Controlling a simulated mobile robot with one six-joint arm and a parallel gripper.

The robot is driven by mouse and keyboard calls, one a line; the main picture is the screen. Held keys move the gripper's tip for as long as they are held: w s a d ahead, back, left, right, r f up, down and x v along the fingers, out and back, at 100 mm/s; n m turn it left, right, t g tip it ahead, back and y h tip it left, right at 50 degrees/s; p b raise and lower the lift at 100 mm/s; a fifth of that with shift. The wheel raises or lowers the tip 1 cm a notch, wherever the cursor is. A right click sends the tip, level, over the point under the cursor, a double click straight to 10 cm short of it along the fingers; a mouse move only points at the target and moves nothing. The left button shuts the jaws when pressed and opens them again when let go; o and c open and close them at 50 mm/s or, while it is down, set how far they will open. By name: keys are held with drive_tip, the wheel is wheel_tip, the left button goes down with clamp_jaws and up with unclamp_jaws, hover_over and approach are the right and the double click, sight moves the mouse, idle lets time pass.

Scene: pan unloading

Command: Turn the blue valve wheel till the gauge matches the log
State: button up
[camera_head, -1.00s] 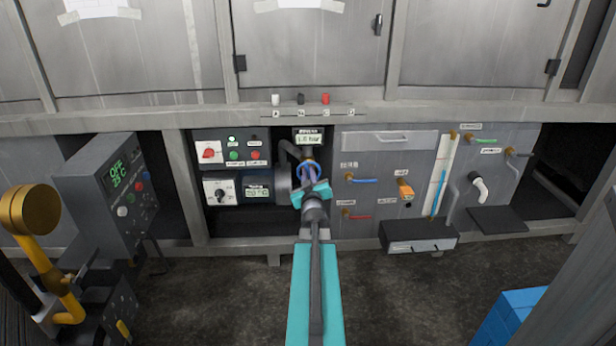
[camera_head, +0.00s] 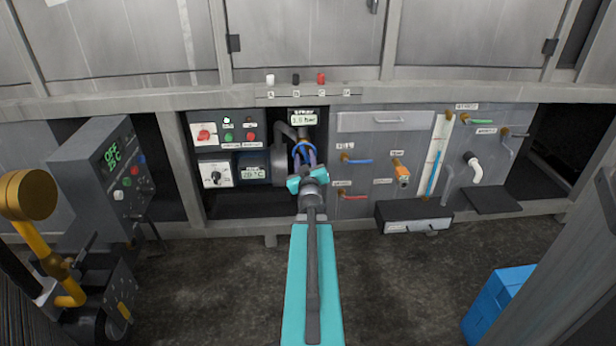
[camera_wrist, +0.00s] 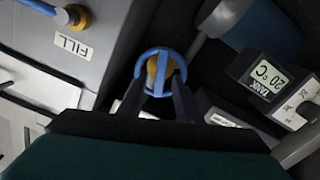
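The blue valve wheel (camera_head: 304,148) is on a pipe in the recess at the middle of the panel. In the wrist view the wheel (camera_wrist: 138,68) shows as a blue ring around a yellow hub. My gripper (camera_head: 305,160) is at the wheel. In the wrist view its two dark fingers (camera_wrist: 161,79) are apart, one on each side of the hub, with their tips at the rim. Whether they touch it I cannot tell. The gauge display (camera_head: 303,119) above the wheel seems to read 1.6 bar. I see no readable log.
Left of the wheel are a switch panel (camera_head: 240,134) and a tank temperature display (camera_head: 254,172). Right are a blue-handled valve (camera_head: 357,160), a red-handled valve (camera_head: 354,196) and an orange fitting (camera_head: 401,174). A grey control box (camera_head: 118,170) stands left, a blue crate (camera_head: 497,302) lower right.

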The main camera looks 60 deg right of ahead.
drive_tip(key=p+v, duration=0.3)
drive_tip(key=p, duration=0.3)
drive_tip(key=shift+s+a+r, duration=0.15)
drive_tip(key=shift+a, duration=0.1)
drive_tip(key=a+p, duration=0.1)
drive_tip(key=p, duration=0.3)
drive_tip(key=shift+s, duration=0.4)
drive_tip(key=p+v, duration=0.6)
drive_tip(key=p, duration=0.4)
drive_tip(key=shift+s+a, duration=0.2)
drive_tip(key=shift+a, duration=0.05)
idle(0.8)
